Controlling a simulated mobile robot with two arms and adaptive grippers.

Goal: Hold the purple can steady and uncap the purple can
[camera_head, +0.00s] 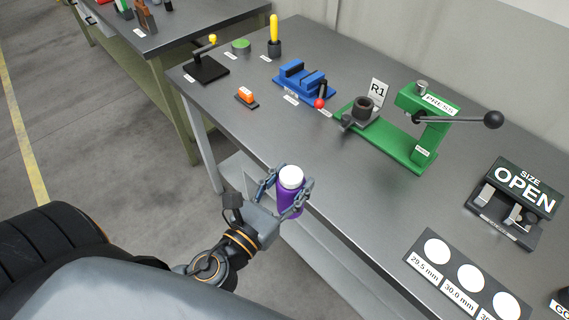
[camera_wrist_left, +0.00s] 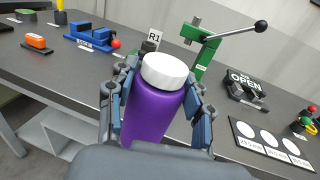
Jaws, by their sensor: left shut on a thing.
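The purple can (camera_head: 290,205) has a white cap (camera_head: 291,176) on its top. My left gripper (camera_head: 283,196) is shut on the can, with fingers on both sides of its body. The can is held upright, or nearly so, at the front edge of the grey table. In the left wrist view the purple can (camera_wrist_left: 150,112) stands between the two fingers (camera_wrist_left: 158,108), and its white cap (camera_wrist_left: 164,70) is on. The can's lower end is hidden by the gripper. My right gripper is in neither view.
The grey table (camera_head: 330,150) carries a green press (camera_head: 425,125) with a black-knobbed lever, a blue vise (camera_head: 303,82), an orange block (camera_head: 246,96), an OPEN size gauge (camera_head: 518,200) and a panel with white circles (camera_head: 468,278). The table surface just beyond the can is clear.

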